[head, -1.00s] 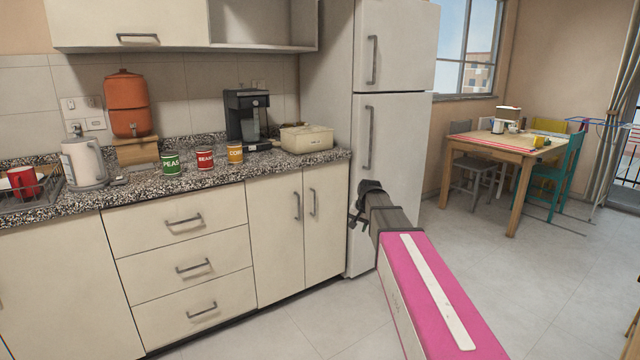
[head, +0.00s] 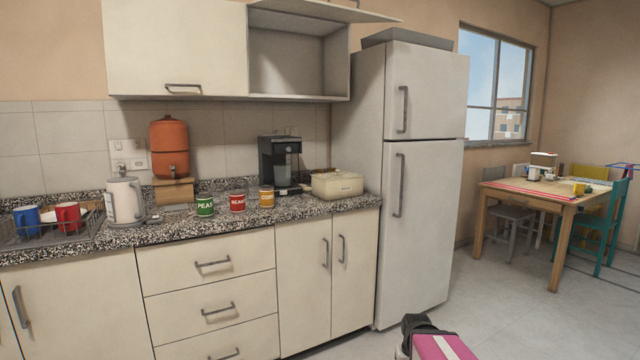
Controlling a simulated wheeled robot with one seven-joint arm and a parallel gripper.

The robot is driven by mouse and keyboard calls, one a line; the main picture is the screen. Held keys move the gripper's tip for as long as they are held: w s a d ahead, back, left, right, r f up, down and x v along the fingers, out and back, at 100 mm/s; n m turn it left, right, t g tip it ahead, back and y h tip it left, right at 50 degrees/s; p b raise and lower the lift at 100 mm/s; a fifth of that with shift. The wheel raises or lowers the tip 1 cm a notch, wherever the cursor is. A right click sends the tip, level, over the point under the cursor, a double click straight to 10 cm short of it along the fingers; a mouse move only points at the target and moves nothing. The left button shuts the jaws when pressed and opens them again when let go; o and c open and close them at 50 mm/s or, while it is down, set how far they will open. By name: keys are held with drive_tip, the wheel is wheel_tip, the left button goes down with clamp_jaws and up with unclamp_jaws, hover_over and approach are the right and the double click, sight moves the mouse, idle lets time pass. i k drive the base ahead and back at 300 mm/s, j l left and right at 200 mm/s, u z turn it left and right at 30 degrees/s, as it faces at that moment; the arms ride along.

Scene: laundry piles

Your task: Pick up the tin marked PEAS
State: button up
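The green tin marked PEAS (head: 205,206) stands upright on the speckled counter (head: 180,236) in the head view. A red tin (head: 237,203), its label partly readable as beans, stands to its right. A yellow-orange tin (head: 266,198) marked CORN stands right of that. My arm shows only as a pink and dark piece at the bottom edge, low in front of the fridge and well away from the tins. My gripper's fingers do not show clearly there.
A white kettle (head: 125,202) stands left of the tins, by a dish rack (head: 40,236) with a blue and a red mug. A coffee maker (head: 278,165) and a bread box (head: 337,186) stand to the right. The fridge (head: 420,200) is beyond. Floor before the cupboards looks clear.

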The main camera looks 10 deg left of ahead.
sight(205, 201)
drive_tip(key=u, duration=1.4)
drive_tip(key=i+j+z, duration=0.1)
drive_tip(key=z, duration=0.3)
drive_tip(key=i+j+z, duration=0.2)
drive_tip(key=z, duration=0.15)
drive_tip(key=i+j, duration=0.05)
drive_tip(key=i, duration=0.05)
